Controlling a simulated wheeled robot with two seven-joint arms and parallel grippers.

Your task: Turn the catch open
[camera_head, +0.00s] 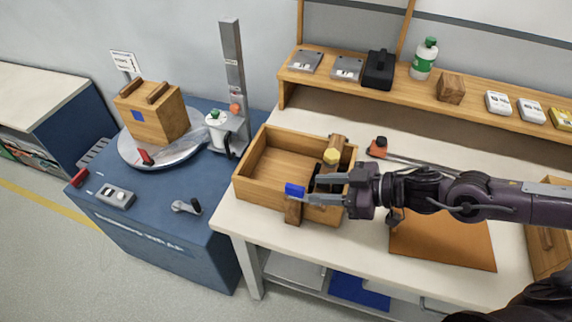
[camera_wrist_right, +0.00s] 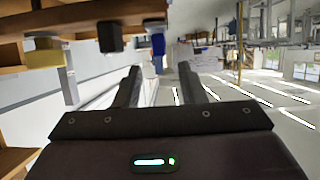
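An open-topped wooden box (camera_head: 262,197) stands at the left end of the workbench. A small blue block (camera_head: 294,190) shows at its near side, above a wooden post (camera_head: 293,212). I cannot tell for certain whether this blue piece is the catch. My right gripper (camera_head: 312,190) reaches in from the right over the box's near corner, fingers apart and empty, tips close to the blue block. In the right wrist view the blue piece (camera_wrist_right: 158,42) shows beyond the gap between my open fingers (camera_wrist_right: 158,80); contact cannot be told. My left gripper is not in view.
A yellow knob (camera_head: 331,157) rises beside the gripper; a black block (camera_wrist_right: 110,36) shows in the wrist view. A brown mat (camera_head: 445,243) lies under my right arm. A turntable (camera_head: 130,152) with a closed wooden box (camera_head: 158,118) stands left. A shelf (camera_head: 440,95) runs behind.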

